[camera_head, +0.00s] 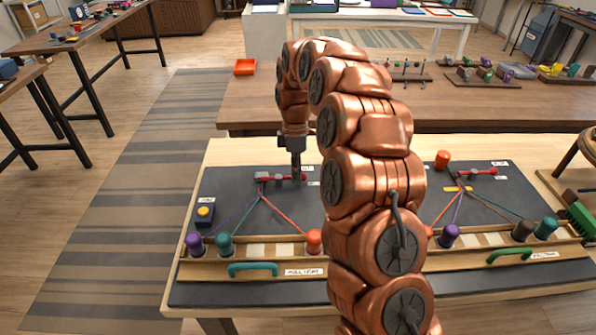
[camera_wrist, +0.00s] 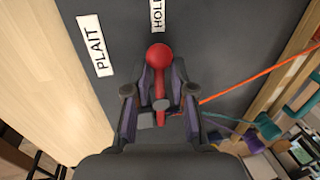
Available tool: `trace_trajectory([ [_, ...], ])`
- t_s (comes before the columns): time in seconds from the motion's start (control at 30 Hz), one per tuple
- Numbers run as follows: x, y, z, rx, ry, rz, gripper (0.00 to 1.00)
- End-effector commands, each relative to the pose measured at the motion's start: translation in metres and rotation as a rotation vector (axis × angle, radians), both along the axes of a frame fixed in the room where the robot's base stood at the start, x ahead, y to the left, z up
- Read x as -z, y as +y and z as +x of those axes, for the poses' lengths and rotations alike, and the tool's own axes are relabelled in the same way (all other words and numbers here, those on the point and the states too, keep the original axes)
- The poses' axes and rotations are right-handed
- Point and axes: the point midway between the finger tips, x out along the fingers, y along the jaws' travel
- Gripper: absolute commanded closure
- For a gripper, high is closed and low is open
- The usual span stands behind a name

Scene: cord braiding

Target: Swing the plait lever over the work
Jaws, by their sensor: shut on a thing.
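The left board's red plait lever (camera_head: 284,178) lies out to the right from its grey pivot block (camera_head: 262,176). In the wrist view, the lever's red ball knob (camera_wrist: 159,54) is just beyond my fingertips, pointing at the HOLD label (camera_wrist: 157,14); the PLAIT label (camera_wrist: 95,45) is to its left. My gripper (camera_head: 297,177) reaches down onto the lever near its knob end. In the wrist view my gripper (camera_wrist: 160,92) has its fingers on both sides of the red arm, shut on it. Purple, teal and orange cords (camera_head: 284,215) fan from the pivot area.
Purple (camera_head: 194,243), teal (camera_head: 224,244) and orange (camera_head: 314,240) bobbins stand along the left board's front rail. A yellow button (camera_head: 204,212) is at its left. A similar right station has its own red lever (camera_head: 480,172). My arm hides the middle of the table.

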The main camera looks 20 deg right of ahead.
Motion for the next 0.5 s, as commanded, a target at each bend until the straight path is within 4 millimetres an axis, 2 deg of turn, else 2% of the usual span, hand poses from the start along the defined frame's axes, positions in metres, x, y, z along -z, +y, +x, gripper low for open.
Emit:
trace_trajectory([
  [0.07,0.0001,-0.0028,0.0000,0.003,0.000,-0.003,1.00],
  [0.1,0.0001,-0.0030,0.0000,0.003,-0.001,-0.003,0.74],
  [0.3,0.0000,-0.0024,0.0002,0.003,-0.001,-0.002,0.53],
  [0.5,0.0000,-0.0017,0.0003,0.003,-0.002,-0.001,0.53],
])
